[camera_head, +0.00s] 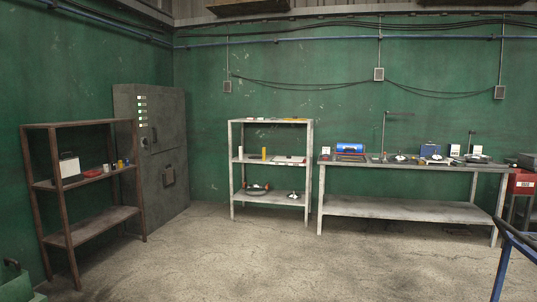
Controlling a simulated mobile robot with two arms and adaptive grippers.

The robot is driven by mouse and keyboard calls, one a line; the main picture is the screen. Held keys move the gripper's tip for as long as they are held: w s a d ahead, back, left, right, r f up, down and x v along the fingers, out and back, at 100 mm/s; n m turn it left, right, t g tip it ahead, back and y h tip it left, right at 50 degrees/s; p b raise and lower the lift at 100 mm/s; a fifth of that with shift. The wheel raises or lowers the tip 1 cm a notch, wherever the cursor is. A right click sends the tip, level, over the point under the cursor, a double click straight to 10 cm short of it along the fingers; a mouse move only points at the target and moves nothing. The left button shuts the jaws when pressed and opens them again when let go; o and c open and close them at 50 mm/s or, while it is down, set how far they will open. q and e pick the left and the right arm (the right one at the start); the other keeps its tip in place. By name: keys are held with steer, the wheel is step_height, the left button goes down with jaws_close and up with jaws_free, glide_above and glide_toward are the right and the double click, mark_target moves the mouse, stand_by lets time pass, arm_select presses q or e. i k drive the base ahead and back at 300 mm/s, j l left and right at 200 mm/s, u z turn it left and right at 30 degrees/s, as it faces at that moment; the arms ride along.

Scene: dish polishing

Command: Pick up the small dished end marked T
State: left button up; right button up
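Neither of my grippers shows in the head view. No marking T is legible at this distance, so I cannot tell which piece is the small dished end. A small pale, shiny rounded piece (293,195) sits on the lowest level of the white shelf rack (234,175). A wider dark, dish-like piece (257,189) with red bits lies left of it. More small shiny pieces (400,158) stand on the long workbench (420,165) at the right, too small to identify.
A brown shelf rack (90,183) stands at the left beside a grey-green metal cabinet (165,160). A blue cylindrical item (349,148) lies on the workbench. A red box (521,181) and a blue rail (503,265) are at the right. The concrete floor (230,255) in front is clear.

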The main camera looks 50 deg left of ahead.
mark_target(434, 157)
steer(key=u, duration=1.15)
steer(key=i+l+z, duration=0.3)
steer(key=i, duration=0.7)
steer(key=i+z, duration=0.3)
steer(key=i, duration=2.1)
steer(key=i+l, duration=0.15)
steer(key=i, duration=1.35)
steer(key=i+u, duration=0.1)
steer(key=i, duration=1.35)
steer(key=i+j, duration=0.95)
